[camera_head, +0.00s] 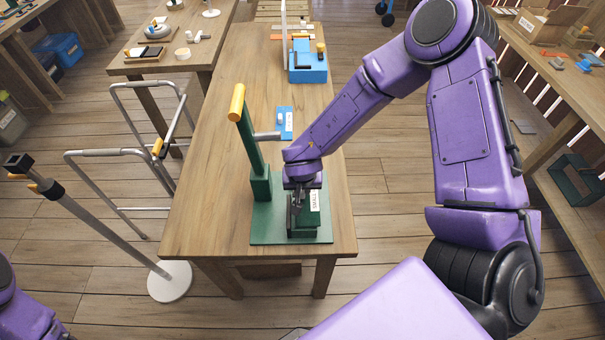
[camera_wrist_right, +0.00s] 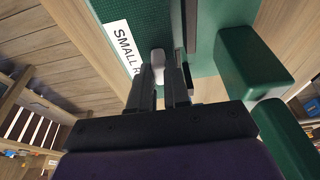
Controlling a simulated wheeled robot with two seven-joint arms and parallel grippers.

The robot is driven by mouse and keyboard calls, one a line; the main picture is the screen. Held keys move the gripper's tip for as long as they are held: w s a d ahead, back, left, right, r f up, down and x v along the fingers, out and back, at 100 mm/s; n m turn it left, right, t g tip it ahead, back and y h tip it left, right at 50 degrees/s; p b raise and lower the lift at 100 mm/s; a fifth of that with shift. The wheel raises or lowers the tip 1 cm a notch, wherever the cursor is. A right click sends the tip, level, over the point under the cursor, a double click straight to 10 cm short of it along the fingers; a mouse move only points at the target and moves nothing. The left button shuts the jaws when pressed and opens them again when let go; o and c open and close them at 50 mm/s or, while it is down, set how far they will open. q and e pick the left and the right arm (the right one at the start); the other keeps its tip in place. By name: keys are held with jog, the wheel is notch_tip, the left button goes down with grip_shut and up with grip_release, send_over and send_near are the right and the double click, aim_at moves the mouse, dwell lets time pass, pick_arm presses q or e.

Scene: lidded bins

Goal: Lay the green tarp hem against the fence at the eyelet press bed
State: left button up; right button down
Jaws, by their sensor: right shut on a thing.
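The green eyelet press stands at the near end of the middle table, with its base (camera_head: 260,236), an upright lever with a yellow handle (camera_head: 237,101) and a grey horizontal bar. The green tarp hem (camera_head: 313,216) carries a white label on the bed's right side; its woven surface and "SMALL R" label show in the right wrist view (camera_wrist_right: 146,22). My right gripper (camera_head: 300,200) is low over the bed; in the wrist view its fingers (camera_wrist_right: 160,85) are shut on a pale grey tab that appears to belong to the hem. The fence contact is hidden. My left gripper is out of view.
A metal rail frame (camera_head: 125,150) and a pole with a round white foot (camera_head: 169,282) stand left. Bare tabletop lies left of the press.

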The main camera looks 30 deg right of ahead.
jog(key=shift+s, duration=0.1)
dwell(0.4)
jog(key=shift+r+p, duration=0.1)
jog(key=shift+p, duration=0.35)
jog(key=shift+f, duration=0.4)
dwell(0.3)
jog(key=c, duration=1)
grip_release()
jog(key=shift+r, duration=0.1)
